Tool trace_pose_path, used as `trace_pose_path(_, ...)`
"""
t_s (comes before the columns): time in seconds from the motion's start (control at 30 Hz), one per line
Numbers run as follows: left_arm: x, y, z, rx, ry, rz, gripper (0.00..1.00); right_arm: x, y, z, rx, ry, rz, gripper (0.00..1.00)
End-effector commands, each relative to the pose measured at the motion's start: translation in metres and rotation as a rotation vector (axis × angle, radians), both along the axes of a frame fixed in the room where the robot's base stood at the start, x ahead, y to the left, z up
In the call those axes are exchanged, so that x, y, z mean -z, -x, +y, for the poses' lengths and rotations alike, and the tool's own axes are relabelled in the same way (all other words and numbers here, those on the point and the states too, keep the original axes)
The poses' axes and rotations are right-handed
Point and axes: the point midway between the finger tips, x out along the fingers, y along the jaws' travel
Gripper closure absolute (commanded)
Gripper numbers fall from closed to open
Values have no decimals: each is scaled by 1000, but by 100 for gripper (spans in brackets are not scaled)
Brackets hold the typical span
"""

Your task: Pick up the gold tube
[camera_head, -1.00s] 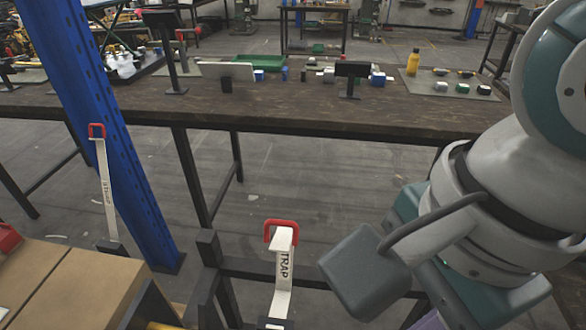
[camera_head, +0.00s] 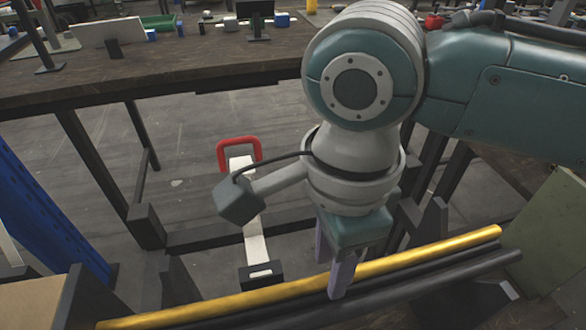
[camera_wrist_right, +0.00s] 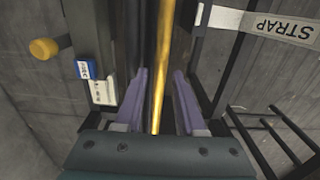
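The long gold tube (camera_head: 430,250) lies slanting across the bottom of the head view, beside dark tubes (camera_head: 440,273) on a rack. My right gripper (camera_head: 330,277) reaches down over it near the middle of its visible length. One purple finger shows in front of the tube, and the other is partly hidden behind. In the right wrist view the gold tube (camera_wrist_right: 160,105) runs lengthwise between the two spread fingers (camera_wrist_right: 160,74), with a gap on each side. The gripper is open. My left gripper is in neither view.
A dark workbench (camera_head: 180,65) with small items is beyond. A blue post (camera_head: 40,215) stands at the left, and a greenish panel (camera_head: 555,235) at the right.

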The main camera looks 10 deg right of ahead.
Motion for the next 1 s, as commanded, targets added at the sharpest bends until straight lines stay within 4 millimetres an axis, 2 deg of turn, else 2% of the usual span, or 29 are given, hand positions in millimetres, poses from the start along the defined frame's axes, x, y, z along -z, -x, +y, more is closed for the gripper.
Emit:
trace_pose_path(0.03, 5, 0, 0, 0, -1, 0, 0, 9, 0, 0, -1, 1, 1, 61)
trace_pose_path(0.1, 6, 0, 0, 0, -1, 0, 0, 15, 0, 0, -1, 0, -1, 61)
trace_pose_path(0.37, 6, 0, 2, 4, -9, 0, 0, 16, 0, 0, -2, 0, -2, 61)
trace_pose_path(0.7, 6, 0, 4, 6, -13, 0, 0, 16, 0, 0, -2, -1, -1, 98)
trace_pose_path(1.0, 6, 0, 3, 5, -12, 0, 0, 16, 0, 0, -2, -1, -1, 100)
